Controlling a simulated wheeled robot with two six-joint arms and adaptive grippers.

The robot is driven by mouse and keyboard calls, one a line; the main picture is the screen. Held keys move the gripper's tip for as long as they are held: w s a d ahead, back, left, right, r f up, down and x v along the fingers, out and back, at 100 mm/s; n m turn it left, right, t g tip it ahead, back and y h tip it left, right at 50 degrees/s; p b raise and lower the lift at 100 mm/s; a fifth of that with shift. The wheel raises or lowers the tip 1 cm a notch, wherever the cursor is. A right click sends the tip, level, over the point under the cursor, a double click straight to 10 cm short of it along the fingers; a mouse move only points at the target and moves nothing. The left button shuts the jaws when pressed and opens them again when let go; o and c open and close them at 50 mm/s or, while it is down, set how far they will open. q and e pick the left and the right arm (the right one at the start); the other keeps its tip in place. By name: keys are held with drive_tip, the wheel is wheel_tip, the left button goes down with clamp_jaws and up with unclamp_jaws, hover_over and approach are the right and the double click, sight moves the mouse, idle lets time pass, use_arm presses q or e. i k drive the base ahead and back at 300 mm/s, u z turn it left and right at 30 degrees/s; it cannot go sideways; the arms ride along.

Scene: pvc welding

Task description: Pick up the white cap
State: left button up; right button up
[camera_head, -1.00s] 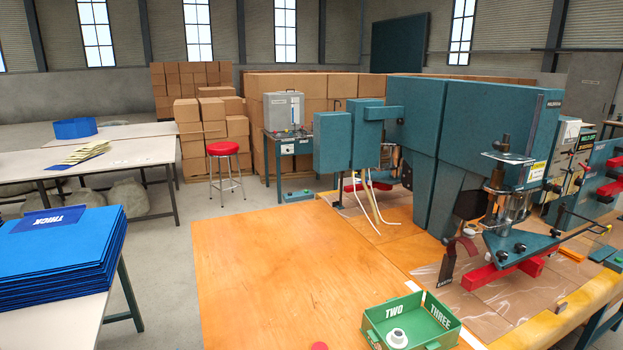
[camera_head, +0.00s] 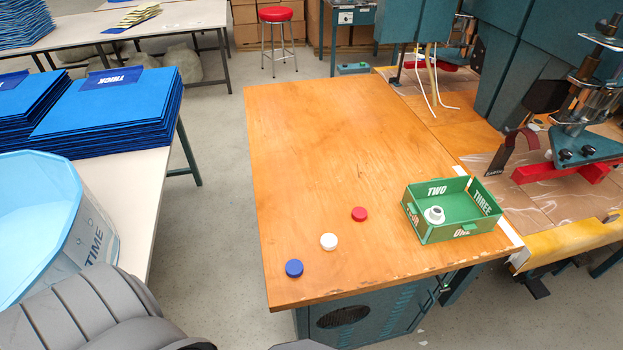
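The white cap (camera_head: 328,241) lies on the wooden table (camera_head: 320,150) near its front edge. It is between a blue cap (camera_head: 294,268) on its lower left and a red cap (camera_head: 359,214) on its upper right, apart from both. A white ring-like part (camera_head: 434,215) sits inside the green box (camera_head: 430,236) to the right. Grey parts of my own arm show at the bottom left. Neither gripper's fingers are in view, and nothing touches the white cap.
The green box marked TWO and THREE stands at the table's right front corner. A teal welding machine (camera_head: 540,80) stands at the right. Stacks of blue folders (camera_head: 110,110) and a blue bin marked TIME (camera_head: 60,225) are at the left. The middle of the wooden table is clear.

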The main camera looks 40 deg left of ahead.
sight(328, 241)
drive_tip(key=u, duration=0.95)
